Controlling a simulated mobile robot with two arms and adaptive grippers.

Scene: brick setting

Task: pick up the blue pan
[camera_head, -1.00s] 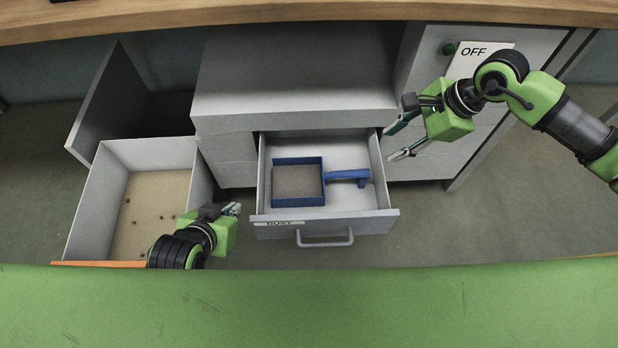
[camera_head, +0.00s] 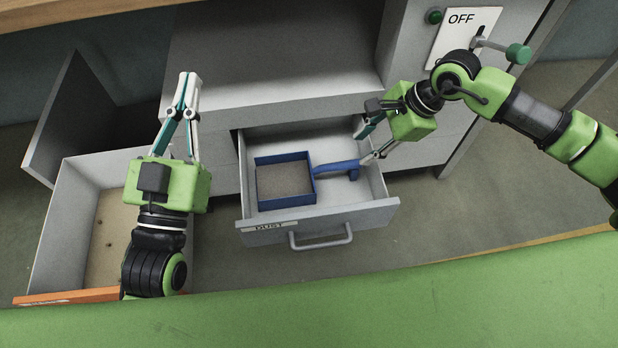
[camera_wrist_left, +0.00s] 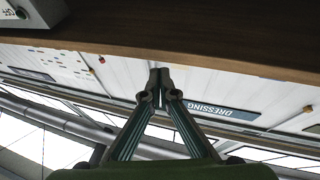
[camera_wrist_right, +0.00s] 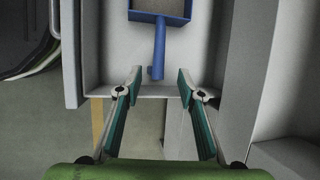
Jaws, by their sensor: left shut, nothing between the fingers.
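The blue pan (camera_head: 309,180) lies in the open drawer marked DUST (camera_head: 366,217), with its square tray at the left and its handle pointing right. Its tray holds a grey-brown layer. In the right wrist view the pan's handle (camera_wrist_right: 159,50) points toward my right gripper (camera_wrist_right: 157,74). My right gripper (camera_head: 362,146) is open at the drawer's right side, its fingers on either side of the line of the handle's end and not closed on it. My left gripper (camera_head: 188,78) is shut and empty, raised in front of the grey cabinet, left of the drawer. It points up in the left wrist view (camera_wrist_left: 160,72).
A second open drawer (camera_head: 60,225) with an orange front edge and a sandy bottom with dark specks lies at the left, partly behind my left arm. An OFF panel (camera_head: 462,38) with a green-knobbed lever is at the upper right. A green surface (camera_head: 330,290) spans the front.

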